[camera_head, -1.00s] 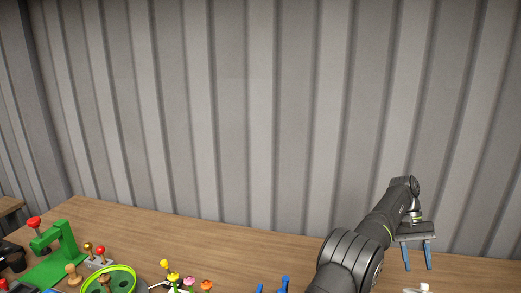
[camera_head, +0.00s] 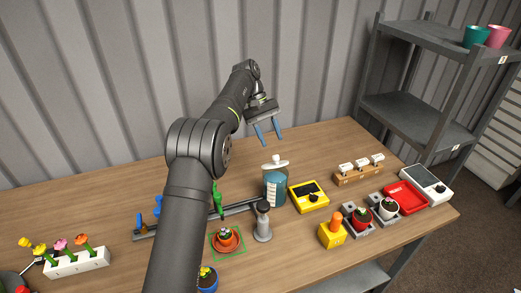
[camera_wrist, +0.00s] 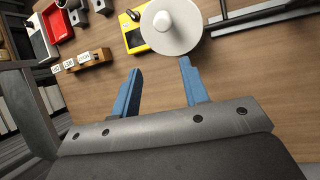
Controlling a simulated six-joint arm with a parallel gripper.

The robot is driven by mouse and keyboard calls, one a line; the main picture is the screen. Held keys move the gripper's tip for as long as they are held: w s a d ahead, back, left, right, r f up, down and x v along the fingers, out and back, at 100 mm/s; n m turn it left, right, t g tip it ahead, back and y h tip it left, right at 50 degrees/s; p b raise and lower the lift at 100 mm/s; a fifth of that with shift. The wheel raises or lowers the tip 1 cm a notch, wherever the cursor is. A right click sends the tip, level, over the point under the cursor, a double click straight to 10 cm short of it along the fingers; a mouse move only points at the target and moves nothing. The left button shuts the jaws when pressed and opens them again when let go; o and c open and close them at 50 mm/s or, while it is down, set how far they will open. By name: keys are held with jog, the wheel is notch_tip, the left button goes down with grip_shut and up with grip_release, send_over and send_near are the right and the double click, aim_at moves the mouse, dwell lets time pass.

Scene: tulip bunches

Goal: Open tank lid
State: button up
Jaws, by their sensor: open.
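The tank (camera_head: 275,190) is a blue cylinder with pale marks on its side, standing upright on the wooden table near the middle of the head view. Its white round lid (camera_head: 275,165) with a knob on top sits on it. The lid also shows from above at the top of the wrist view (camera_wrist: 176,38), where it hides the tank body. My gripper (camera_head: 271,142) is open and empty, its two blue fingers pointing down above and behind the tank. In the wrist view the fingers (camera_wrist: 160,67) are apart, short of the lid and not touching it.
A yellow device (camera_head: 308,196) stands close right of the tank, a grey pestle-like tool (camera_head: 263,225) in front. A wooden rack (camera_head: 358,172), potted plants and a red tray (camera_head: 405,197) lie right. A grey shelf (camera_head: 410,115) stands behind right. Table behind the tank is clear.

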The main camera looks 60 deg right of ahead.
jog(key=s+a+r+t+h, duration=0.3)
jog(key=s+a+r+t, duration=0.1)
jog(key=r, duration=0.4)
jog(key=m+t+h, duration=0.1)
jog(key=t+h, duration=0.2)
jog(key=h, duration=0.1)
send_near(276, 156)
jog(key=x, duration=0.9)
jog(key=shift+w+d+f, duration=0.1)
jog(key=shift+f, duration=0.1)
grip_shut()
